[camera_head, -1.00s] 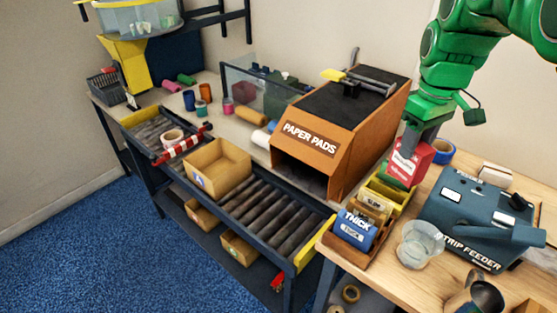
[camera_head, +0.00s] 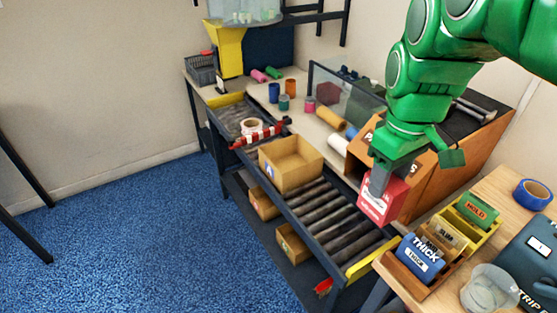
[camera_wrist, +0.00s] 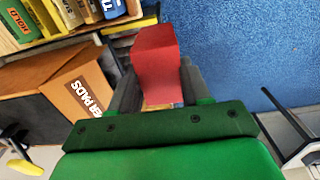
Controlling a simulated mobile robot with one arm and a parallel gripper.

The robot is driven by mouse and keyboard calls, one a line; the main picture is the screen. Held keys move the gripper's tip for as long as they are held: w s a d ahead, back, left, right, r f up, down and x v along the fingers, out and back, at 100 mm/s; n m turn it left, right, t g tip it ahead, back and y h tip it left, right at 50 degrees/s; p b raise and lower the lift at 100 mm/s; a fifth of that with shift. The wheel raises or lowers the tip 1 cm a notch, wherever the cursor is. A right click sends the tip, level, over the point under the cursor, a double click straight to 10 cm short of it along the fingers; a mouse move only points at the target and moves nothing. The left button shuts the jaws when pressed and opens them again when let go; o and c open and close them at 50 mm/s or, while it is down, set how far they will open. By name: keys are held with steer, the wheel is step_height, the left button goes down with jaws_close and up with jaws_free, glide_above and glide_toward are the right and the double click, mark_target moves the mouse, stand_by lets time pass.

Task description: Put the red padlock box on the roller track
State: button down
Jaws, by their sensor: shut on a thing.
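The red padlock box (camera_head: 380,204) is held in my gripper (camera_head: 380,180), which is shut on it from above. In the wrist view the red box (camera_wrist: 156,62) sits between the two fingers of my gripper (camera_wrist: 155,90). In the head view the box is in front of the paper pads dispenser, over or close to the near right end of the roller track (camera_head: 330,215); its exact height cannot be told. The track's rollers are bare between the open carton and the yellow end stop.
An open cardboard carton (camera_head: 277,176) stands on the track, left of the bare rollers. A yellow end stop (camera_head: 372,258) closes the near end. The paper pads dispenser (camera_head: 450,190) stands behind. A wooden rack (camera_head: 405,286) with small boxes and a clear cup (camera_head: 490,290) are at lower right.

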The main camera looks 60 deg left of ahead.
step_height(320, 180, down, 21)
steer(key=shift+w+a+f, duration=1.4)
steer(key=shift+a+f, duration=0.45)
steer(key=shift+f, duration=0.5)
steer(key=shift+w+a+f, duration=1.4)
steer(key=shift+a+f, duration=0.4)
steer(key=shift+f, duration=0.5)
steer(key=shift+w+a+f, duration=1.4)
steer(key=shift+a+f, duration=0.45)
steer(key=shift+f, duration=0.5)
steer(key=shift+f, duration=0.1)
steer(key=c, duration=0.5)
jaws_free()
step_height(320, 180, up, 12)
